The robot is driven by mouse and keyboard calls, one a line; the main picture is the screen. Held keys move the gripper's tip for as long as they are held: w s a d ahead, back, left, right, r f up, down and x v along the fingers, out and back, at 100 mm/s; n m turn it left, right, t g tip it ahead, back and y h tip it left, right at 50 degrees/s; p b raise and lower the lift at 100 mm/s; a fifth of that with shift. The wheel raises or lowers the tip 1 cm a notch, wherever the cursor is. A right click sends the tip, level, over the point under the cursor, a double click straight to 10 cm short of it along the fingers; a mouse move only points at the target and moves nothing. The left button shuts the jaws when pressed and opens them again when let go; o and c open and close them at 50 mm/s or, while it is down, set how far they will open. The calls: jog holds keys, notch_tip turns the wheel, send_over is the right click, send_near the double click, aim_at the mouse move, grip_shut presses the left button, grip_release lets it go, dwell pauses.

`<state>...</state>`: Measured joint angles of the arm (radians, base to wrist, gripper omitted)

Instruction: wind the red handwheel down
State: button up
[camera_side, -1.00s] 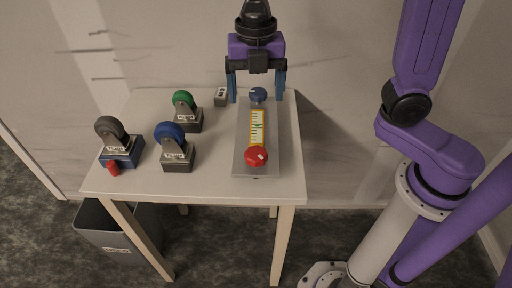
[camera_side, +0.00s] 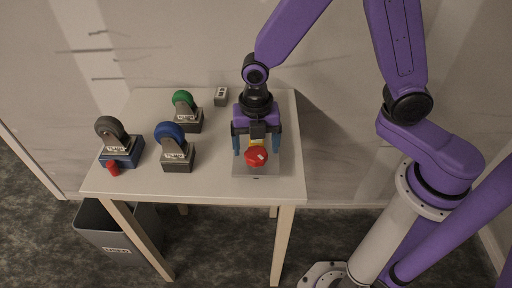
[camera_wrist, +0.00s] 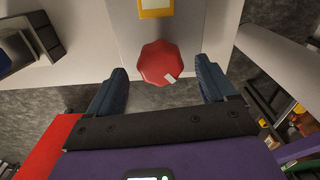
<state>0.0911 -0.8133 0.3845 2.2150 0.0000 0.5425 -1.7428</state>
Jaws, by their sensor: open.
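The red handwheel (camera_side: 256,157) is an eight-sided knob with a small white mark, at the front end of a grey plate (camera_side: 243,170) on the table. In the wrist view the red handwheel (camera_wrist: 160,63) lies just beyond and between the fingertips. My gripper (camera_side: 256,148) is open above the handwheel, its blue fingers on either side of it; contact cannot be told. The wrist view shows my gripper (camera_wrist: 161,80) empty. The yellow scale (camera_wrist: 156,8) is partly cut off there. The blue knob at the back of the plate is hidden behind my gripper in the side view.
Grey (camera_side: 110,128), green (camera_side: 182,98) and blue (camera_side: 169,131) wheels on blocks stand to the left on the table (camera_side: 215,180). A small grey block (camera_side: 221,97) sits at the back. A grey bin (camera_side: 112,240) stands on the floor at left.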

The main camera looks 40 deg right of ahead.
jog(key=shift+f, duration=0.85)
jog(key=c, duration=1.1)
jog(key=shift+o, duration=0.2)
jog(key=m, duration=0.6)
jog(key=shift+m, duration=0.4)
jog(key=m, duration=1.2)
jog(key=shift+s+m, duration=0.1)
jog(key=shift+m, duration=0.2)
jog(key=m, duration=0.6)
